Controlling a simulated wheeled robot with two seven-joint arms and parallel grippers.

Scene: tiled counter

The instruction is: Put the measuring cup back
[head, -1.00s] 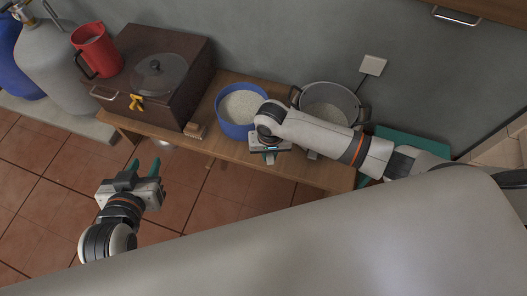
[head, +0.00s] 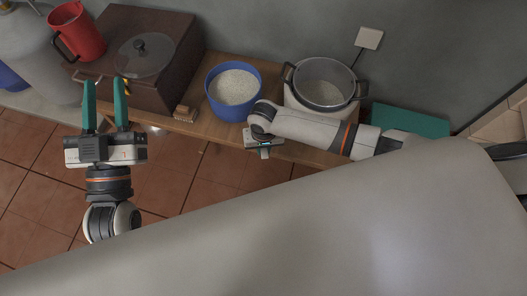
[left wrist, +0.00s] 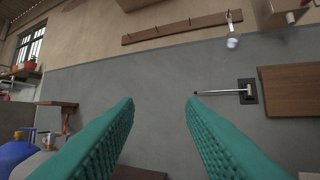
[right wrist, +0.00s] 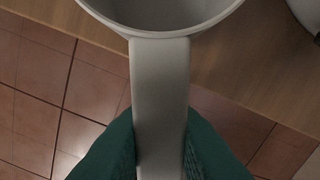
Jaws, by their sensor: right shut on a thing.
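A light grey cup (right wrist: 160,28), which looks like the measuring cup, shows in the right wrist view with its mouth partly cut off by the top edge. My right gripper (right wrist: 160,145) is shut on its long flat handle (right wrist: 160,85), one green finger on each side. In the head view my right gripper (head: 264,152) points down at the bench's front edge; the cup is hidden there. My left gripper (head: 105,85) is open and empty, left of the right one, its fingers towards the wooden box. It is also open in the left wrist view (left wrist: 160,103).
A brown box (head: 180,50) and red jug (head: 80,38) are at left. A wall rack (left wrist: 180,27) has a small item hanging from a hook.

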